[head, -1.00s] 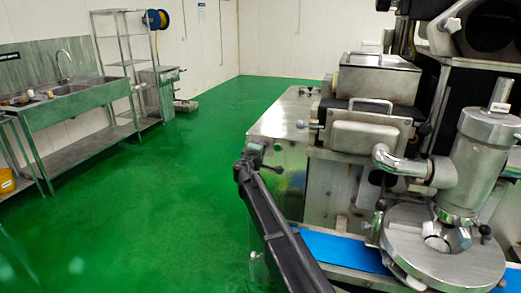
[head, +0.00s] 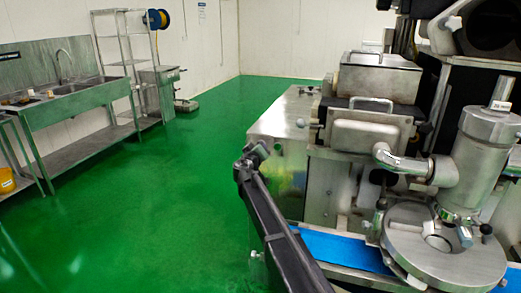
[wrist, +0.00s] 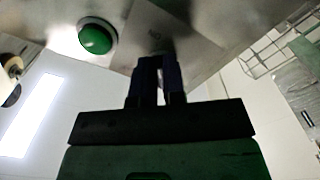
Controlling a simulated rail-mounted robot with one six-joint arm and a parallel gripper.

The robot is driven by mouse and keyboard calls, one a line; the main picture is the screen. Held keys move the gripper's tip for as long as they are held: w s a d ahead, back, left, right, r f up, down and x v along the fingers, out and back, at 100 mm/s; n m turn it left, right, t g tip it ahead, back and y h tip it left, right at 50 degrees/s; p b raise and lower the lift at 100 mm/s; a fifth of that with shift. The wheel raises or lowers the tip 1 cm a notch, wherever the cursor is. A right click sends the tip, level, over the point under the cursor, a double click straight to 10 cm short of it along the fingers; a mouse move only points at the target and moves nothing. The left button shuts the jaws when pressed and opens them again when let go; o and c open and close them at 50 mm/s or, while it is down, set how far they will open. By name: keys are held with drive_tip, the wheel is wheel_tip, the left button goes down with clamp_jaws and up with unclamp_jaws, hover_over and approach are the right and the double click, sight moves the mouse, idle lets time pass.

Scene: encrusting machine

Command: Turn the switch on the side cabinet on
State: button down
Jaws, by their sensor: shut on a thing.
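The side cabinet (head: 292,160) is a steel box at the left end of the machine in the head view. My gripper (wrist: 157,62) shows in the wrist view with its two dark fingers close together at the cabinet's metal panel (wrist: 205,45). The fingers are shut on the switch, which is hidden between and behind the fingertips. Faint lettering is on the panel just above them. A green round button (wrist: 96,38) sits on the panel to the left of the fingers. In the head view my arm reaches the cabinet's left side, and the fingers cannot be made out.
The encrusting machine (head: 370,135) stands right of my arm, with a blue conveyor belt (head: 345,250) low in front. Sinks (head: 85,90) and a shelf rack (head: 125,62) line the left wall. The green floor (head: 165,200) between is clear.

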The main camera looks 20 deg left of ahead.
idle(0.3)
drive_tip(key=c, duration=1.2)
unclamp_jaws()
drive_tip(key=s, duration=1)
drive_tip(key=shift+s+d, duration=0.25)
drive_tip(key=shift+s, duration=0.15)
